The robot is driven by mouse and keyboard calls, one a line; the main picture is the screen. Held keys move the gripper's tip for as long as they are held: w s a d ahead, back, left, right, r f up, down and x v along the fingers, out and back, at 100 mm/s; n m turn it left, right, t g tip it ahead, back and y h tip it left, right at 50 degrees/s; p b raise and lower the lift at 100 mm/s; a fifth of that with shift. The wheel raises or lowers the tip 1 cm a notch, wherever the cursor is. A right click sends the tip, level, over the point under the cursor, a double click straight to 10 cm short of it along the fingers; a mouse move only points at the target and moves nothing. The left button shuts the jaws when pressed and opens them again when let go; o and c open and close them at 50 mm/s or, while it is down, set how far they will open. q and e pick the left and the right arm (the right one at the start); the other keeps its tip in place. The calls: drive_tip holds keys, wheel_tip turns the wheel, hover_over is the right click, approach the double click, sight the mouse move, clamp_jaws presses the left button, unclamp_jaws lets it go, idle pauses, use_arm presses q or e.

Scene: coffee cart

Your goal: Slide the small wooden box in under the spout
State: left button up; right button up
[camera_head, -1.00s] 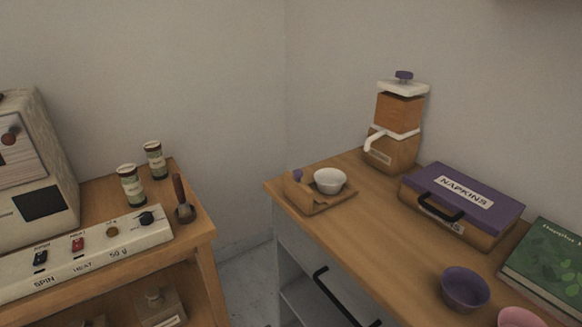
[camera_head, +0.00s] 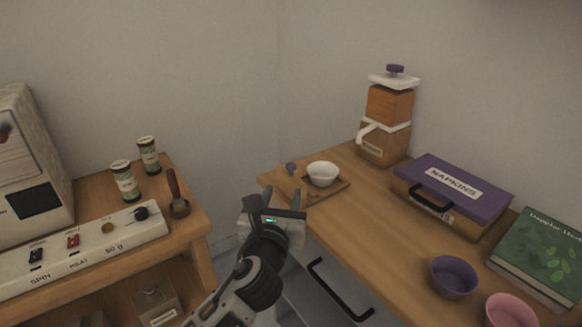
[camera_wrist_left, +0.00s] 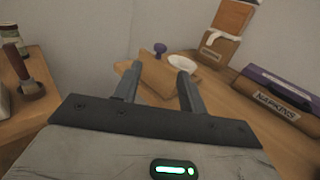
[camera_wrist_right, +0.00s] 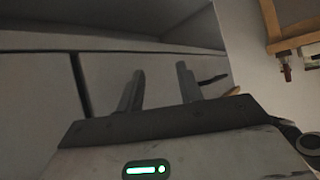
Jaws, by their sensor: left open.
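The small wooden box (camera_head: 291,184) with a purple knob stands near the left corner of the right-hand counter, partly hidden by my left gripper in the head view. It also shows in the left wrist view (camera_wrist_left: 156,74). A white bowl (camera_head: 323,173) is just behind and right of it, on a wooden tray (camera_head: 341,187). The wooden dispenser (camera_head: 386,126) with its white spout (camera_head: 369,131) stands farther back. My left gripper (camera_wrist_left: 157,66) is open and empty, its fingers pointing at the box. My right gripper (camera_wrist_right: 160,70) is open and empty, facing a grey cabinet.
A napkin case (camera_head: 452,198), a green book (camera_head: 546,262), a purple bowl (camera_head: 454,277) and a pink bowl (camera_head: 510,310) occupy the counter's right part. A drawer handle (camera_head: 340,290) juts from its front. The left-hand counter holds a switch panel (camera_head: 90,243) and two jars. Bare counter lies around its middle.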

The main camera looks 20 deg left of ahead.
sight(290, 171)
use_arm(q)
drive_tip(key=w, duration=0.3)
drive_tip(key=w+a, duration=0.1)
drive_tip(key=w, duration=0.6)
drive_tip(key=shift+w+a+b, duration=0.15)
drive_tip(key=shift+w+b, duration=0.15)
drive_tip(key=shift+w, duration=0.1)
